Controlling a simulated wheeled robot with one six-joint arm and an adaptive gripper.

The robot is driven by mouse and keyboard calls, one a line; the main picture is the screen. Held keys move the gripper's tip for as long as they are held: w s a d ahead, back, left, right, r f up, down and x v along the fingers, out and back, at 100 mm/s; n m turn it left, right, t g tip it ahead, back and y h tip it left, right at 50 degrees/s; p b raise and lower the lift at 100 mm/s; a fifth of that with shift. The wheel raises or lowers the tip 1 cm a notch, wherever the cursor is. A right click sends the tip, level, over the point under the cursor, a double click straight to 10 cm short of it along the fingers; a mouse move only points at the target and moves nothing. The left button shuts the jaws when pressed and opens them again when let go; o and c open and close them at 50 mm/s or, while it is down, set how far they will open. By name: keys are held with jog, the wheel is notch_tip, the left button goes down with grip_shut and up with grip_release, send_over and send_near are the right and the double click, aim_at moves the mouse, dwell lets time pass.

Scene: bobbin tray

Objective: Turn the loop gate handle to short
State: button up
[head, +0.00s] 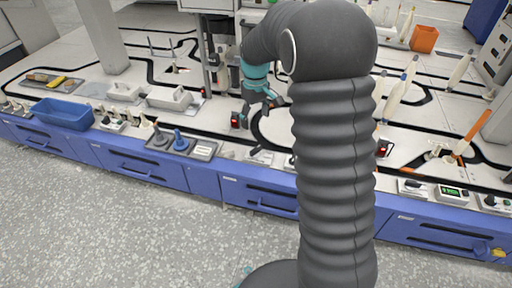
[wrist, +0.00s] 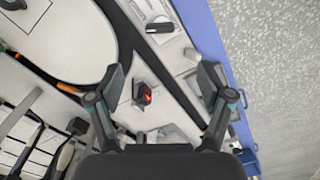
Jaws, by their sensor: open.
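My gripper (head: 262,102) hangs above the bench's front part, behind my dark arm link in the head view. In the wrist view its two fingers (wrist: 160,80) are wide apart with nothing between them. A small black handle (wrist: 158,27) sits on a white plate beyond the fingertips, lying roughly crosswise in the picture. It looks like the gate handle, but its markings are too small to read. A small dark box with a lit red face (wrist: 146,95) shows between the fingers, below them on the bench; it also shows in the head view (head: 237,120).
A blue bin (head: 62,114) and a grey tray with a blue peg (head: 181,142) stand along the front edge at left. A plate with a green display (head: 450,192) is at right. Black track lines cross the white bench top. Blue drawers face the floor.

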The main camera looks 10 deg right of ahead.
aim_at(256, 148)
notch_tip(256, 148, down, 14)
jog(key=shift+r+b, duration=0.15)
jog(key=shift+b, duration=0.95)
jog(key=c, duration=1.2)
